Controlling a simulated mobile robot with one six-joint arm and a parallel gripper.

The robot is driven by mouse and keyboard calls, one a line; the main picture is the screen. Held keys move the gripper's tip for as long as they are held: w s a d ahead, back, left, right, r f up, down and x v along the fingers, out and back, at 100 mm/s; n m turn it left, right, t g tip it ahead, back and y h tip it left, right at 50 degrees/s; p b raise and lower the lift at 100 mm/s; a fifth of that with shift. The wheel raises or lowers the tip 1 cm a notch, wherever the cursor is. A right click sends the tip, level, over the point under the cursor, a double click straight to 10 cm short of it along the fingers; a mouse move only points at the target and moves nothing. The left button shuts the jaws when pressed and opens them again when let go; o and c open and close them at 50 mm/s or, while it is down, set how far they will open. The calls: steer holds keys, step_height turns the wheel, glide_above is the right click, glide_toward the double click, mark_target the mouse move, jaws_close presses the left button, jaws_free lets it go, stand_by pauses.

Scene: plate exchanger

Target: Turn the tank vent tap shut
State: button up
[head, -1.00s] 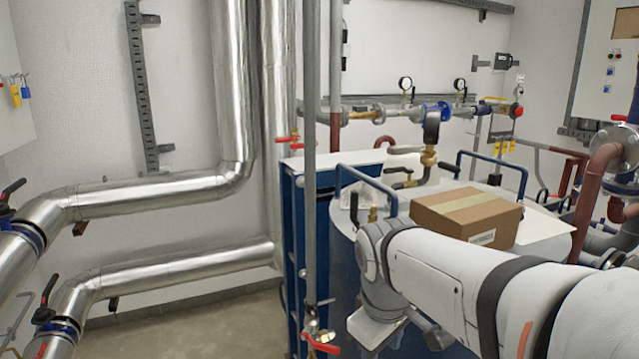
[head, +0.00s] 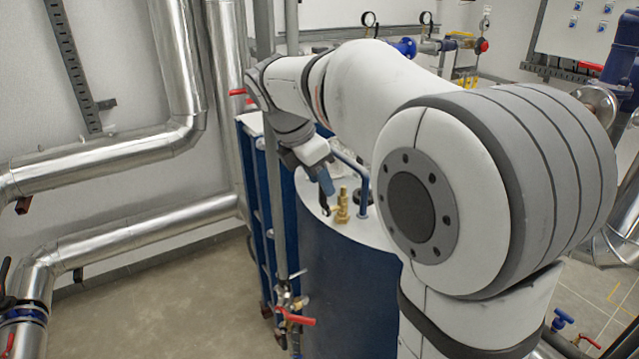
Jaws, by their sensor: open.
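The tank (head: 345,275) is a blue cylinder with a pale top, in the middle of the head view. A small brass tap (head: 342,207) stands upright on the tank top near its left front edge; I take it for the vent tap. My gripper (head: 326,190) is open, pointing down just left of the brass tap. A dark piece beside the tap, under the jaws, may be its handle or a fingertip; I cannot tell. The jaws are small here, and I cannot tell whether they touch the tap.
A vertical grey pipe (head: 275,200) stands left of the tank, with a red-levered valve (head: 295,317) low on it. A blue-framed plate unit (head: 255,190) is behind this pipe. A blue rail (head: 350,168) rises from the tank top. The floor (head: 165,305) at left is clear.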

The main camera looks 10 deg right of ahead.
mark_target(324, 197)
steer(key=shift+x, duration=1.45)
steer(key=shift+c, duration=0.4)
jaws_close()
